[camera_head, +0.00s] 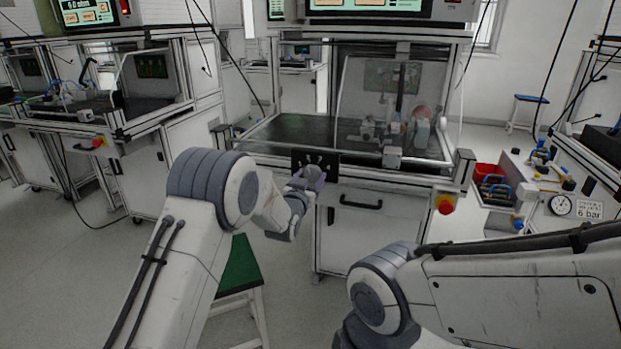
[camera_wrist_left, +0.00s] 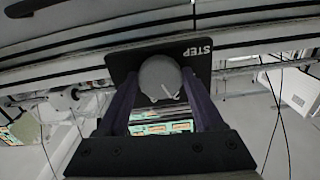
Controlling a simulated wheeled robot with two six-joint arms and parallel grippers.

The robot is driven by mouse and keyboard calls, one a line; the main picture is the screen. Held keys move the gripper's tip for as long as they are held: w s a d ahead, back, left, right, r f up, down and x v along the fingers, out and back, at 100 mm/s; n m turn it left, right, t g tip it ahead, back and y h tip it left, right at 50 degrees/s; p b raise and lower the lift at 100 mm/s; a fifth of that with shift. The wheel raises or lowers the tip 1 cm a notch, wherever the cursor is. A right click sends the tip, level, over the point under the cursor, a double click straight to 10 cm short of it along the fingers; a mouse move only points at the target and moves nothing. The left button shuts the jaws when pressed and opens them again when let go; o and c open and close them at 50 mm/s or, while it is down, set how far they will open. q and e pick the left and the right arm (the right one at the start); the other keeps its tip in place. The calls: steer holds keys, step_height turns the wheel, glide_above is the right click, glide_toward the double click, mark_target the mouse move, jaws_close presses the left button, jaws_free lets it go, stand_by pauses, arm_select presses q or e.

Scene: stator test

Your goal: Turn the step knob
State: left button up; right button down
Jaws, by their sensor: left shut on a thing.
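The step knob (camera_wrist_left: 160,78) is a round grey knob with a white pointer line, on a black plate (camera_wrist_left: 199,68) lettered STEP in the left wrist view. In the head view the black plate (camera_head: 327,158) sits on the front of the middle test bench, and the gripper hides most of the knob. My left gripper (camera_wrist_left: 158,92) is shut on the knob, with one purple-grey finger on each side of it. It also shows at the plate in the head view (camera_head: 312,176). My right arm comes in from the lower right; its gripper is out of view.
A green-topped stool (camera_head: 240,265) stands below my left arm. A side bench (camera_head: 575,190) with a gauge stands at right.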

arm_select(q)
steer(key=m+b, duration=0.2)
steer(key=m, duration=0.1)
steer(key=shift+f, duration=0.1)
steer(key=m+b, duration=0.2)
steer(key=m, duration=0.3)
steer(key=shift+m+b, duration=0.4)
stand_by(0.4)
steer(key=o, duration=1.4)
steer(key=shift+s, duration=0.1)
steer(key=v, duration=1)
steer(key=shift+s+a, duration=0.1)
